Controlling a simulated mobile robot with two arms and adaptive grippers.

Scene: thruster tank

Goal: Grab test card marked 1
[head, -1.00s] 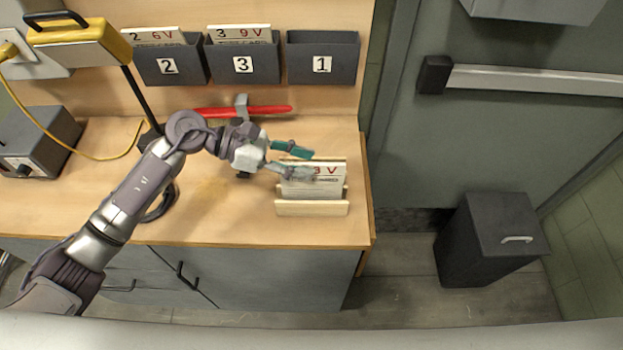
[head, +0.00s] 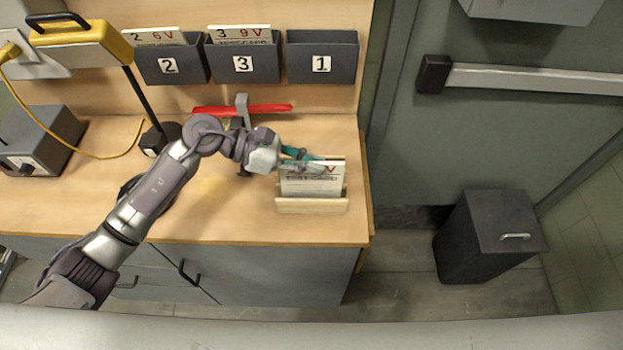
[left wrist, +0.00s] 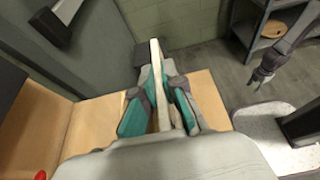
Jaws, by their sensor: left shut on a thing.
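A white test card (head: 312,187) with red and black print stands upright in a wooden holder (head: 312,207) near the counter's right front. A red V shows on it; my fingers cover part of its top line, so I cannot read its number. My left gripper (head: 318,162) is shut on the card's upper part. In the left wrist view the card (left wrist: 154,55) shows edge-on between the teal pads of the left gripper (left wrist: 160,90). My right gripper (left wrist: 262,76) shows small and dark in that view; its opening is unclear.
Wall pockets marked 2 (head: 168,66) and 3 (head: 243,64) hold cards; the pocket marked 1 (head: 322,64) looks empty. A red-handled tool (head: 265,109) lies behind my arm. A yellow device (head: 80,45) is at the left. A dark bin (head: 490,240) stands on the floor.

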